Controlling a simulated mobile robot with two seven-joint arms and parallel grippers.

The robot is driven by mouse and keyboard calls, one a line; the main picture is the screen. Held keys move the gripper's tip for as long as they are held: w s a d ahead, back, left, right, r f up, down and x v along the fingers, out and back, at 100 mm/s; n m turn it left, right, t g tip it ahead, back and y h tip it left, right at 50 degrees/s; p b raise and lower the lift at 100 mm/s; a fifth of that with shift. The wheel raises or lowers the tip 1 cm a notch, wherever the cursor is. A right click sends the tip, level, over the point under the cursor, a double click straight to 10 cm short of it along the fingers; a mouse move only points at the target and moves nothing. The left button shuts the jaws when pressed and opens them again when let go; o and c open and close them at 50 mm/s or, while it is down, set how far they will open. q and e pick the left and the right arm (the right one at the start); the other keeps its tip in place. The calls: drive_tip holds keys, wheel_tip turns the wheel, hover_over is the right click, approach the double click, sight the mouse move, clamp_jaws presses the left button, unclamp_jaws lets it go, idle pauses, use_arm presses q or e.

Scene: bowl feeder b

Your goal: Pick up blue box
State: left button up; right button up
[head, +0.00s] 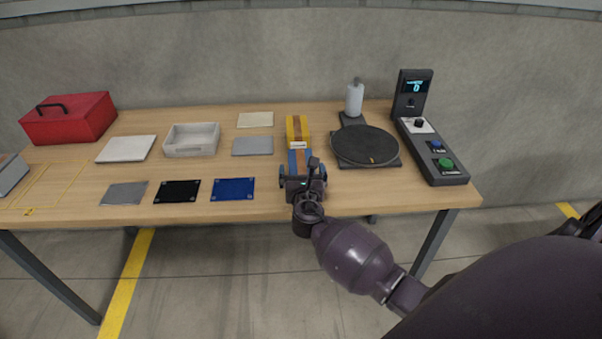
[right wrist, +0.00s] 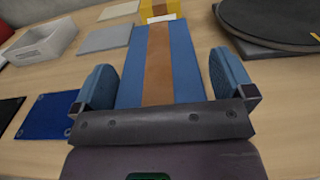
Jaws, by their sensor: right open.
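The blue box (head: 300,157) has a brown stripe along its top and lies on the wooden table, just in front of a yellow box. In the right wrist view the blue box (right wrist: 187,60) lies lengthwise between the fingers of my right gripper (right wrist: 165,85). One finger is on each side of it, with a gap at the right finger; contact at the left is unclear. In the head view my right gripper (head: 303,173) is open over the near end of the blue box and hides that end. My left gripper is not in view.
The yellow box (head: 297,127) stands directly behind. A dark turntable (head: 365,146) and control panel (head: 433,152) are at right. A blue mat (head: 233,189), a grey pad (head: 252,146) and a white tray (head: 191,152) lie left. A red toolbox (head: 69,120) is far left.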

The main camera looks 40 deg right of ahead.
drive_tip(key=shift+c, duration=0.2)
drive_tip(key=c, duration=1.2)
drive_tip(key=shift+r, duration=0.1)
drive_tip(key=shift+c, duration=0.2)
